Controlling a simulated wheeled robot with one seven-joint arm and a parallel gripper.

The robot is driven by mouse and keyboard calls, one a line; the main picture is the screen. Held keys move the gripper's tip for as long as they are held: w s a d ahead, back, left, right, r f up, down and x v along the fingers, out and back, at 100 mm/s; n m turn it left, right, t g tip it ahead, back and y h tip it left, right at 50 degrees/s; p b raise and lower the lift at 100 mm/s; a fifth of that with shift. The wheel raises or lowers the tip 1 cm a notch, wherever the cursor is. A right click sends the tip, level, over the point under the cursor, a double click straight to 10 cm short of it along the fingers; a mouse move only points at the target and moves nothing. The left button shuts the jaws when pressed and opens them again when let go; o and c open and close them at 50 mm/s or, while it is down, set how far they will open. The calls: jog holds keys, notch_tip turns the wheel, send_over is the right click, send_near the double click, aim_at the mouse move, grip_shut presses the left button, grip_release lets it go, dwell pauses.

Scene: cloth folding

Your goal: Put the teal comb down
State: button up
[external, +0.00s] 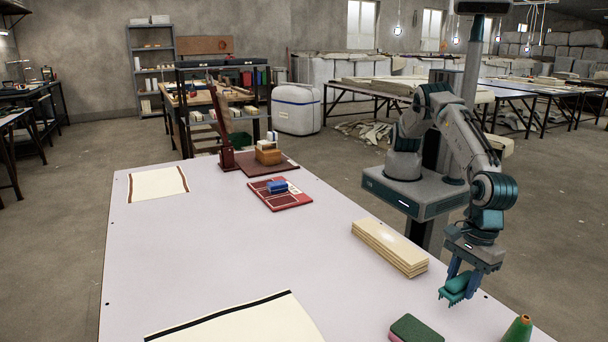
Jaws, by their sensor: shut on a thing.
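The teal comb (454,295) is held in my gripper (457,281) at the right side of the table. My gripper points down with its blue fingers shut on the comb. The comb appears to be just above or at the pale tabletop (250,240) near its right edge. I cannot tell whether it touches the surface.
A stack of cream boards (390,247) lies left of the comb. A green-topped block (416,330) and a green cone (518,330) stand nearer the front. The table's middle is clear.

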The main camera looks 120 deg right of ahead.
jog(key=shift+s+a+f, duration=0.25)
jog(key=shift+a+f, duration=0.2)
jog(key=shift+a, duration=0.25)
jog(key=shift+f, duration=2)
jog(key=shift+f, duration=0.1)
jog(key=shift+f, duration=0.15)
jog(key=o, duration=1)
